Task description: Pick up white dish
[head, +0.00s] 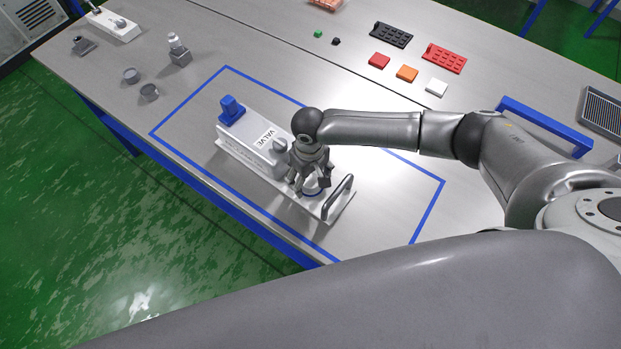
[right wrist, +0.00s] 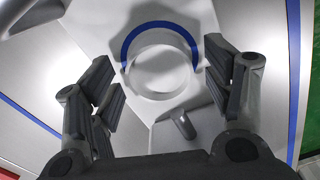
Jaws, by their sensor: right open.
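The white dish (right wrist: 160,68) is a round, shallow piece inside a blue ring on the white valve fixture (head: 240,155). In the head view my right gripper hides most of it, and only part of the blue ring (head: 313,192) shows. My right gripper (head: 308,186) points down over the handle end of the fixture. In the right wrist view its fingers are spread open, one pair on each side of the dish, with nothing between them held. I cannot tell how high the fingertips are above the fixture. My left gripper is out of view.
A dark handle (head: 338,198) stands at the fixture's near end, and a blue block (head: 231,110) at its far end. Blue tape (head: 428,211) outlines the area on the table. Small grey parts (head: 149,92) lie left; coloured blocks (head: 406,73) and trays (head: 444,58) lie beyond the arm.

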